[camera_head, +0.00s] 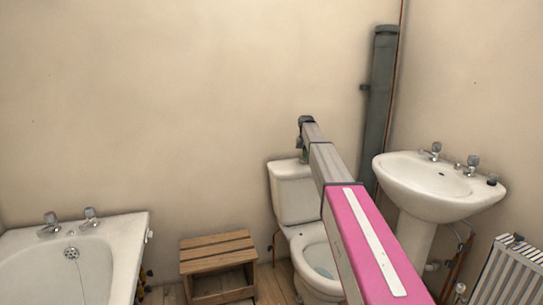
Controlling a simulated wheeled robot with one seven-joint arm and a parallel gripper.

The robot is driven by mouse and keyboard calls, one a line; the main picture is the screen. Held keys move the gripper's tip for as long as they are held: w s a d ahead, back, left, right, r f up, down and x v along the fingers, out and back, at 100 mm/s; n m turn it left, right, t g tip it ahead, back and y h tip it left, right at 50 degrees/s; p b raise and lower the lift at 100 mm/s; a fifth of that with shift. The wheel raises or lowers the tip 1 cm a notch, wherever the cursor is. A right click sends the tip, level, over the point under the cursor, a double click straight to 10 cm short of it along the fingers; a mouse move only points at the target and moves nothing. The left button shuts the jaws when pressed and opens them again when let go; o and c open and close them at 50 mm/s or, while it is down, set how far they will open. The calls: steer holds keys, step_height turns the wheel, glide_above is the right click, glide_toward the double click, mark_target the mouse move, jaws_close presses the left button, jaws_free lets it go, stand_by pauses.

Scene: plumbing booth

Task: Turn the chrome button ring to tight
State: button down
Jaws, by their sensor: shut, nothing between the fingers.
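The white toilet (296,205) stands against the back wall, with its cistern upright and its bowl open in front. I cannot make out the chrome button ring; the top of the cistern is small and partly covered by my arm and gripper. My gripper (303,158) hangs from the far end of my arm, pointing down at the cistern top. It is shut and holds nothing. Its fingertips are too small to tell whether they touch the cistern.
A wooden step stool (218,262) stands left of the toilet. A bathtub (125,262) is at the far left. A washbasin (425,201) with taps is at the right, a radiator (508,270) below it. A grey vertical pipe (382,90) runs up the wall behind my arm.

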mark_target(302, 167)
steer(key=shift+s+f, duration=0.1)
steer(key=shift+f, duration=1.5)
steer(key=shift+w+a, duration=0.25)
steer(key=shift+a, duration=0.5)
steer(key=shift+s, duration=0.1)
steer(key=shift+s+a+f, duration=0.1)
steer(key=shift+s, duration=0.25)
steer(key=shift+a+r, duration=0.1)
steer(key=shift+r, duration=0.45)
steer(key=shift+d+r, duration=0.15)
steer(key=shift+r, duration=1.15)
steer(key=shift+d+r, duration=0.1)
steer(key=shift+r, duration=1.2)
steer(key=shift+w, duration=0.1)
